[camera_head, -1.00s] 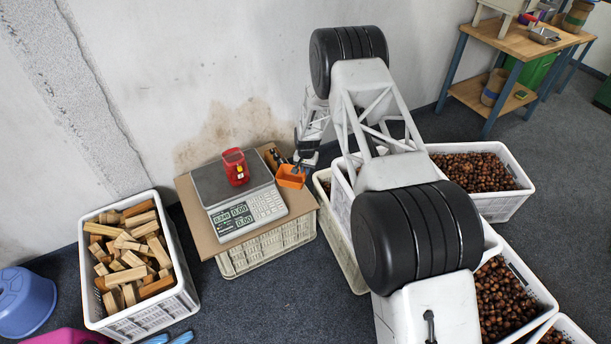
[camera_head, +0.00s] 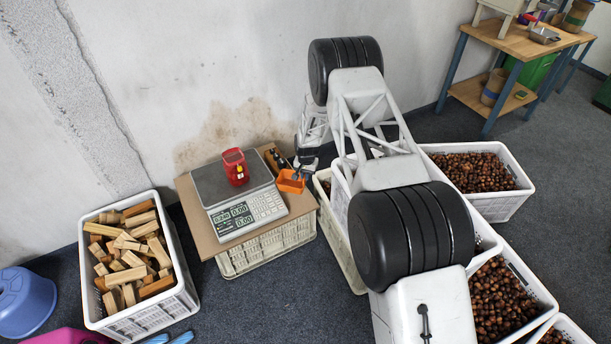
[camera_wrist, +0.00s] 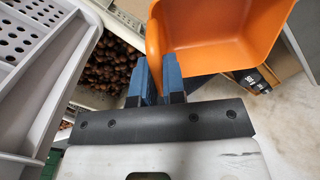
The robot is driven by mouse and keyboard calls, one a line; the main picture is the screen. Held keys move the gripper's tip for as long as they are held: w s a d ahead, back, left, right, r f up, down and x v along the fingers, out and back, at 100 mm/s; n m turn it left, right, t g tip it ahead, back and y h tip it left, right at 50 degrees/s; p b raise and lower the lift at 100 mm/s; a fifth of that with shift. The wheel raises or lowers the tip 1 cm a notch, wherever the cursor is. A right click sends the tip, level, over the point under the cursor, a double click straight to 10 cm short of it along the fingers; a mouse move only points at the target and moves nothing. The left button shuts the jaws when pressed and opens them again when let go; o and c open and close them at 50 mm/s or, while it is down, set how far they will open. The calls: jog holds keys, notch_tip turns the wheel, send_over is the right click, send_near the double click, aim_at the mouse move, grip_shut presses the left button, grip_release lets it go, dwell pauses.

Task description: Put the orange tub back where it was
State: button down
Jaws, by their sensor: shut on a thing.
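The orange tub (camera_head: 291,181) is at the right edge of the cardboard-topped stand, beside the scale. In the wrist view the tub (camera_wrist: 220,30) fills the upper right, its inside empty. My gripper (camera_wrist: 160,75) has blue fingers that are shut on the tub's near wall. In the head view my gripper (camera_head: 300,172) is small and partly hidden by the arm. I cannot tell whether the tub touches the board under it.
A scale (camera_head: 254,209) carries a red container (camera_head: 235,167). A crate of wood blocks (camera_head: 181,286) stands at left. Crates of chestnuts (camera_head: 478,171) stand at right, partly behind my arm. A wooden table (camera_head: 500,40) is at the back right.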

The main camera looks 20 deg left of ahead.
jog(key=shift+f, duration=0.6)
jog(key=c, duration=1.2)
grip_release()
notch_tip(320, 180, up, 13)
jog(key=shift+d, duration=0.15)
jog(key=shift+w, duration=0.1)
dwell(0.5)
jog(key=shift+r, duration=0.15)
